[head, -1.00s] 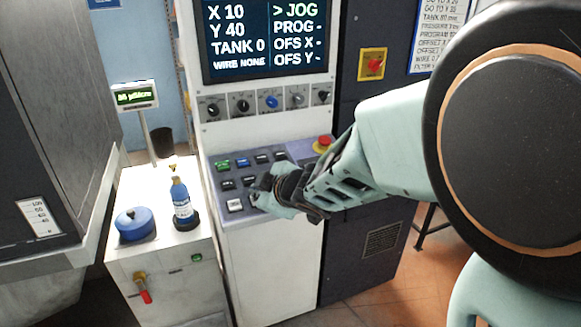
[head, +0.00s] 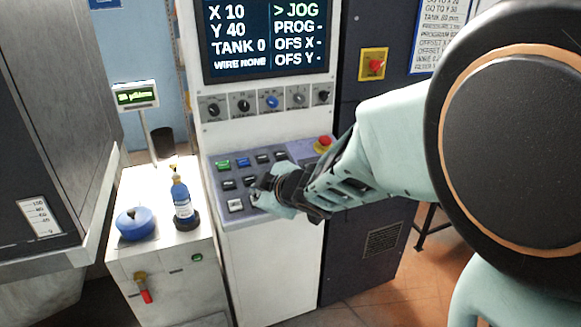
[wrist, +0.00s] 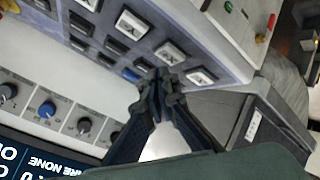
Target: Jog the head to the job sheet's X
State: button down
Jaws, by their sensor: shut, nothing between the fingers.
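The control screen (head: 266,38) reads X 10, Y 40, TANK 0, WIRE NONE, with the marker at JOG. My gripper (head: 258,196) is shut and empty over the panel's lower part, hiding some keys. In the wrist view, its closed fingertips (wrist: 162,82) are at the keys, close to a pale key (wrist: 170,53); whether they touch it I cannot tell. The job sheet (head: 434,35) hangs at the upper right, partly cut off, its text too small to read surely.
A red emergency button (head: 324,141) sits at the panel's right end, near my arm. A row of knobs (head: 271,103) lies under the screen. A blue bottle (head: 181,199) and a blue round object (head: 134,224) stand on the cabinet to the left.

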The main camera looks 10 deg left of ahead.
jog(key=shift+f, duration=0.15)
jog(key=shift+w+f+b, duration=0.1)
jog(key=shift+f+b, duration=0.2)
jog(key=shift+b, duration=0.05)
jog(key=shift+f+b, duration=0.35)
jog(key=shift+f, duration=0.05)
dwell(0.4)
dwell(0.4)
jog(key=shift+r+p, duration=0.7)
jog(key=shift+r, duration=0.1)
jog(key=r+p, duration=0.3)
jog(key=s+r+p, duration=0.1)
jog(key=r, duration=0.1)
jog(key=shift+d, duration=0.35)
